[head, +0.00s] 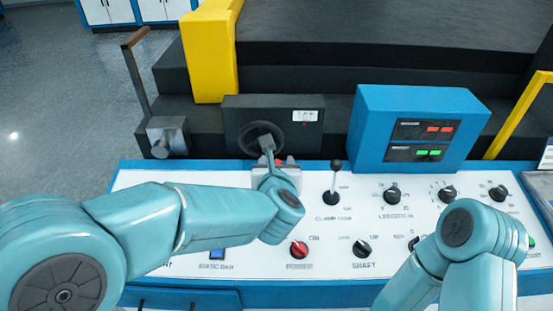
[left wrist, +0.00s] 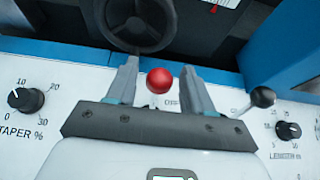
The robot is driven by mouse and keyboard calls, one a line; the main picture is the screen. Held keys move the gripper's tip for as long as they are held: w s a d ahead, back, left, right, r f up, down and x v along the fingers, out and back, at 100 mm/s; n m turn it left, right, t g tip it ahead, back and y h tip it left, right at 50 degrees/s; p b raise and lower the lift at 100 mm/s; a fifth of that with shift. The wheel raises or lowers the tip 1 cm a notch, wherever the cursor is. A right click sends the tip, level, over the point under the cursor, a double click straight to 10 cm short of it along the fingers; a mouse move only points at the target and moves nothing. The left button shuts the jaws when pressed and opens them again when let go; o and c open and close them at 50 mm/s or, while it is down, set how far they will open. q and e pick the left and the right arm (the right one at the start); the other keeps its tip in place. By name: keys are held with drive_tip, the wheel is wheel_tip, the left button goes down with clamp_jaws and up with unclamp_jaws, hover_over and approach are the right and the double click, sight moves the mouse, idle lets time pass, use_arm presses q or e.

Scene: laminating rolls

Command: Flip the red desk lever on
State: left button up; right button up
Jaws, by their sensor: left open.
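The red desk lever shows in the left wrist view as a red ball knob (left wrist: 159,80) on a short stem on the white desk panel. My left gripper (left wrist: 159,68) is open, with one finger on each side of the knob and a visible gap to both. In the head view my left gripper (head: 268,150) is over the back edge of the desk, and it and the wrist hide most of the lever; only a little red (head: 281,162) shows beside it. My right arm is at the lower right, with its gripper out of sight.
A black-knobbed clamp lever (head: 336,180) stands right of the left gripper. A dark handwheel (head: 262,139) is just behind it. A blue display box (head: 418,132) stands at the back right. Black dials and a red power knob (head: 299,249) cover the white panel.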

use_arm(q)
drive_tip(key=shift+w+f, duration=0.2)
drive_tip(key=shift+w, duration=0.3)
drive_tip(key=shift+s, duration=0.1)
